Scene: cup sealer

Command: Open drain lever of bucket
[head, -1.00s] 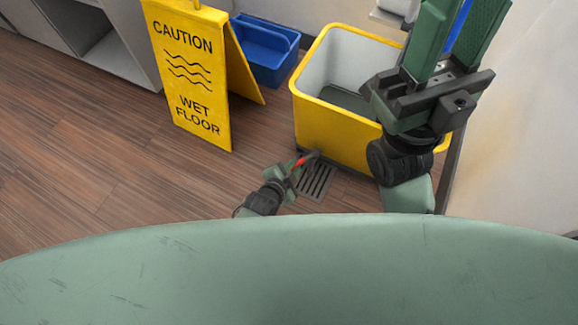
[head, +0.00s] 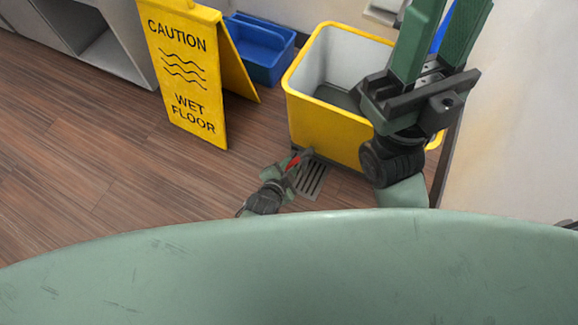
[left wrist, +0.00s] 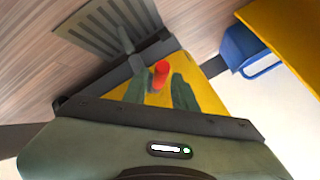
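The yellow bucket (head: 330,130) stands on the wooden floor right of centre in the head view. Its red drain lever (head: 293,163) is at its lower near-left corner; it shows as a red knob (left wrist: 161,69) in the left wrist view. My left gripper (head: 287,172) is low at that corner. In the left wrist view its two fingers (left wrist: 161,86) are apart, with the red knob between or just beyond their tips; contact cannot be told. My right gripper (head: 440,40) is raised in front of the bucket's right side, its fingers apart and nothing visible held.
A grey floor grate (head: 312,182) lies below the bucket corner. A yellow wet-floor sign (head: 182,75) and a blue bin (head: 258,55) stand to the left. A pale wall (head: 520,110) closes the right side. The floor at left is clear.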

